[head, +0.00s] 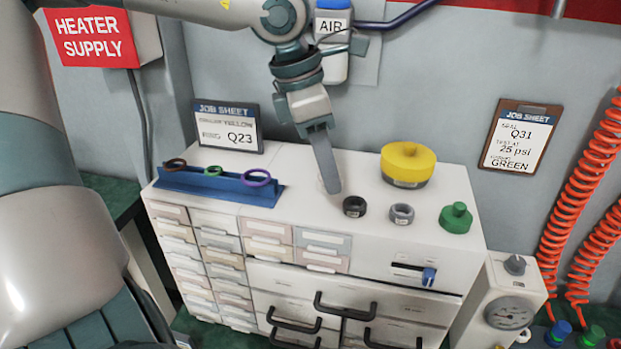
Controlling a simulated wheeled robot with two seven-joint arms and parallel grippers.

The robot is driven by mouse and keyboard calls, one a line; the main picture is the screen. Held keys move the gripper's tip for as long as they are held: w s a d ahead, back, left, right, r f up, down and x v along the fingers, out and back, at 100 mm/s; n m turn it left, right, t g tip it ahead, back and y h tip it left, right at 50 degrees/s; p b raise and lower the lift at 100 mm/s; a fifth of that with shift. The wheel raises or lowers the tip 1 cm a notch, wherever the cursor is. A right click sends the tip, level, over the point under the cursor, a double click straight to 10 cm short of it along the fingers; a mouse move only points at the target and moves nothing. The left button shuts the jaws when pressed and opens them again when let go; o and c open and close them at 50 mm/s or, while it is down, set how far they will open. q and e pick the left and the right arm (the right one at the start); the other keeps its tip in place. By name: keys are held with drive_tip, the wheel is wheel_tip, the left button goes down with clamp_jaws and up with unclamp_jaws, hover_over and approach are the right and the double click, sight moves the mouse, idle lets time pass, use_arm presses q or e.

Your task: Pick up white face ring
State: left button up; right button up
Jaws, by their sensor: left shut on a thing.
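My left gripper (332,187) reaches down from the top of the view to the white cabinet top, right of its middle. Its fingers are shut on the white face ring (321,180), which shows only as a faint pale edge beside the fingertips. The ring is white against the white top, and the fingers hide most of it. I cannot tell whether it touches the surface. A black ring (354,206) and a grey ring (402,214) sit on the top just to the right of the fingertips. My right gripper is not in view.
A blue rack (220,187) with several coloured rings stands on the left of the cabinet top (300,160). A yellow round piece (408,165) and a green knobbed piece (456,218) stand on the right. Job sheets (228,125) and (520,136) and orange coiled hoses (580,185) are behind.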

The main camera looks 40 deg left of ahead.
use_arm(q)
drive_tip(key=s+d+r+b, duration=0.1)
drive_tip(key=d+r, duration=0.2)
drive_tip(key=d, duration=0.3)
drive_tip(key=shift+r, duration=0.4)
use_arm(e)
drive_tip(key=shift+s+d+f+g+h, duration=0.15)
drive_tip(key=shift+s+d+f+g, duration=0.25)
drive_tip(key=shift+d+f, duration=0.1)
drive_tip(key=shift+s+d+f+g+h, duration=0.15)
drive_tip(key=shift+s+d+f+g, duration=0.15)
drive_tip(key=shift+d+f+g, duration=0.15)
use_arm(q)
drive_tip(key=shift+s+f, duration=0.1)
